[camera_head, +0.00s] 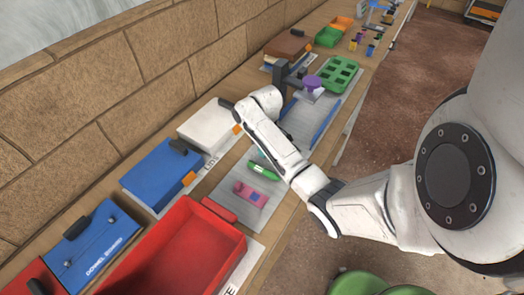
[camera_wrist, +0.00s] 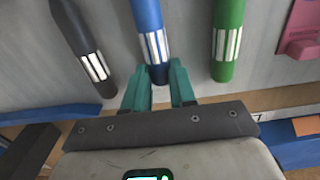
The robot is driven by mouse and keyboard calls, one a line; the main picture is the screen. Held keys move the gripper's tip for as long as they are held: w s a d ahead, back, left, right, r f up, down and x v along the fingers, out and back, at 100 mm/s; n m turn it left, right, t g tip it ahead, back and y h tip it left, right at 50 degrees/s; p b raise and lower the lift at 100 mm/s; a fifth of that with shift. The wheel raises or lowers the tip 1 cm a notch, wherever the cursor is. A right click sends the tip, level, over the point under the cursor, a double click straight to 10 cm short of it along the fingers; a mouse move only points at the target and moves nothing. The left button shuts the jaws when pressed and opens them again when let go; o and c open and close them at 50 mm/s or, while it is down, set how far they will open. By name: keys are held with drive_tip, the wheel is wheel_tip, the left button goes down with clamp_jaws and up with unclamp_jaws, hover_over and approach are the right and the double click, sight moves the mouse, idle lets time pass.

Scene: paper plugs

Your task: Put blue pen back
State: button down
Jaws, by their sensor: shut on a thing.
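In the wrist view my gripper (camera_wrist: 160,82) has its teal fingers on either side of the near end of the blue pen (camera_wrist: 149,30), shut on it. The pen has a white striped band and lies over a grey surface; I cannot tell whether it touches it. A black pen (camera_wrist: 80,35) is to its left and a green pen (camera_wrist: 228,30) to its right, both apart from it. In the head view the green pen (camera_head: 263,169) lies on a grey mat (camera_head: 222,202); my arm hides the blue pen and most of the gripper.
A pink item (camera_head: 250,194) lies beside the green pen. A red tray (camera_head: 172,254), a blue case (camera_head: 163,174) and a white box (camera_head: 212,127) stand close by on the bench. A green tray (camera_head: 339,75) and a purple object (camera_head: 312,83) are farther along.

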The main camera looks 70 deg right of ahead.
drive_tip(key=c, duration=0.9)
unclamp_jaws()
drive_tip(key=shift+r+p, duration=1.85)
drive_tip(key=shift+r, duration=4.25)
